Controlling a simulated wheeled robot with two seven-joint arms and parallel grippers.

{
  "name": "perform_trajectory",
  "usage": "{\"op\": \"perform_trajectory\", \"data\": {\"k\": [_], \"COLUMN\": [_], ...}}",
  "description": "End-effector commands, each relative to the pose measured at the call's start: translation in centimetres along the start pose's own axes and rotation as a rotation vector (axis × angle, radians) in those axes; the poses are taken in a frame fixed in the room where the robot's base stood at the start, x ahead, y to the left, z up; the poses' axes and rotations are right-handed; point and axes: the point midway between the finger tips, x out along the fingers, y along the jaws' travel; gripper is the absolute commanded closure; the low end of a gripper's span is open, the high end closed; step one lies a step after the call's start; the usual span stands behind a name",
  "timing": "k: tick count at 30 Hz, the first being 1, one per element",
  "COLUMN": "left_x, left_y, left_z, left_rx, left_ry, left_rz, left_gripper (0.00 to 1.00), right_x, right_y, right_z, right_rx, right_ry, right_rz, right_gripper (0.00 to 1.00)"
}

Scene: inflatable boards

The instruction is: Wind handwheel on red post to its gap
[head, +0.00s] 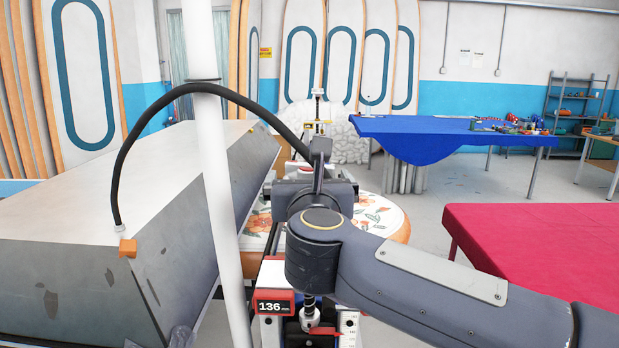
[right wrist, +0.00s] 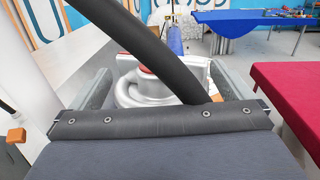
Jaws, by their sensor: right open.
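A stand with red parts and a display reading 136 mm (head: 273,307) is low in the middle of the head view, mostly behind my right arm. A metal screw shaft (head: 309,312) with a small red part on it and a white scale (head: 348,325) show beside the display. I cannot make out the full handwheel. My right gripper (right wrist: 160,68) is open, its grey fingers apart to left and right. A silver rounded body (right wrist: 145,91) with a red top shows beyond and between them; I cannot tell whether they touch it. My left gripper is out of view.
A black hose (head: 160,98) arches from the large grey board (head: 100,200) and crosses the wrist view. A white pole (head: 210,150) stands in front. A flowered orange-edged board (head: 375,216) lies behind my arm. A red table (head: 545,240) and blue table (head: 430,135) are right.

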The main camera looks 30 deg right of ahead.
Motion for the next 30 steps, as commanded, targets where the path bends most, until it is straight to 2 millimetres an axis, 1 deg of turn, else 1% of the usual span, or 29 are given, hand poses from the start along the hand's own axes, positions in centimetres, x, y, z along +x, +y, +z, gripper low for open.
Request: {"op": "perform_trajectory", "data": {"k": [2, 3, 12, 13, 18, 23, 30], "left_x": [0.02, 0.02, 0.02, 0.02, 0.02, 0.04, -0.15], "left_y": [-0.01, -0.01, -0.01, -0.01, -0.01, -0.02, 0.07], "left_z": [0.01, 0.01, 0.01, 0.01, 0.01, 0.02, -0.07], "left_rx": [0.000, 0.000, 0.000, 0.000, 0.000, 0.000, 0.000], "left_ry": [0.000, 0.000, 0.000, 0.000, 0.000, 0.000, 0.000], "left_rz": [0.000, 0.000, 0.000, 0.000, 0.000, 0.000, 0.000], "left_gripper": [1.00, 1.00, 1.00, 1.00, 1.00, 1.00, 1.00], "right_x": [-0.01, -0.02, -0.04, -0.04, -0.05, -0.07, -0.10], "right_y": [-0.01, -0.01, -0.02, -0.01, -0.04, -0.10, -0.13], "right_z": [0.00, 0.00, -0.01, -0.01, -0.01, 0.00, 0.05], "right_rx": [0.000, 0.000, 0.000, 0.000, 0.000, 0.001, 0.003], "right_ry": [0.000, 0.000, 0.000, 0.000, 0.000, -0.001, 0.000], "right_rz": [0.000, 0.000, 0.000, 0.000, 0.009, 0.053, 0.209], "right_gripper": [0.00, 0.03, 0.42, 0.43, 0.43, 0.43, 0.43]}}
